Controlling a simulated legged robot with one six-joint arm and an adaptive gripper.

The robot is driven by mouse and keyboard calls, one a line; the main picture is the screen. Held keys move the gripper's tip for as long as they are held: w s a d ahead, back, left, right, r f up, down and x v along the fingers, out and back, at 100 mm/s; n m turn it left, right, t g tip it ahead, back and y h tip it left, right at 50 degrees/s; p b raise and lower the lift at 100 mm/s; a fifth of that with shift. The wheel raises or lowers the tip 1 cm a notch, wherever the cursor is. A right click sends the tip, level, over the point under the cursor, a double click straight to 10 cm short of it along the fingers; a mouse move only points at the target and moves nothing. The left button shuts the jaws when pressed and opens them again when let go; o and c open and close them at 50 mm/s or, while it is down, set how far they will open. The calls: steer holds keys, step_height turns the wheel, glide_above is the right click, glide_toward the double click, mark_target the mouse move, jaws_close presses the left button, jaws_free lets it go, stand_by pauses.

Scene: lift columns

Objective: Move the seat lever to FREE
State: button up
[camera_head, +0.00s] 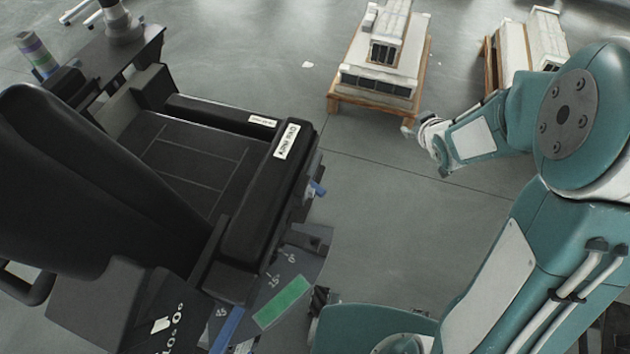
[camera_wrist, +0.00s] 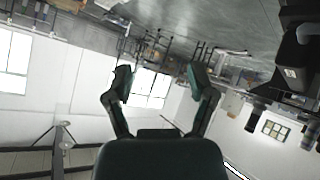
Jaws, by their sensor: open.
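A black seat (camera_head: 190,160) with a thick armrest (camera_head: 265,205) fills the left of the head view. A small blue part (camera_head: 318,187) sticks out from its right side; I cannot tell whether it is the lever. Below it, a grey marked panel (camera_head: 285,265) carries a green strip (camera_head: 282,302) and a blue strip (camera_head: 227,330). The panel lettering is too small to read, so the lever's setting is unclear. In the wrist view my gripper (camera_wrist: 159,78) is open, its two dark fingers apart with nothing between them.
A wooden pallet with pale blocks (camera_head: 380,75) stands on the floor at the back, with another loaded pallet (camera_head: 525,50) to its right. Bare grey floor (camera_head: 385,220) lies between the seat and my teal arm. The wrist view shows windows (camera_wrist: 148,88) and pale walls.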

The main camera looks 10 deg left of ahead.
steer(key=a+f+n+y, duration=0.2)
steer(key=a+f+y, duration=0.3)
steer(key=f, duration=0.4)
steer(key=n+g+y, duration=0.2)
steer(key=y, duration=0.6)
glide_toward(314, 186)
steer(key=x, duration=1)
steer(key=shift+a+f, duration=0.1)
steer(key=shift+f, duration=0.2)
jaws_close()
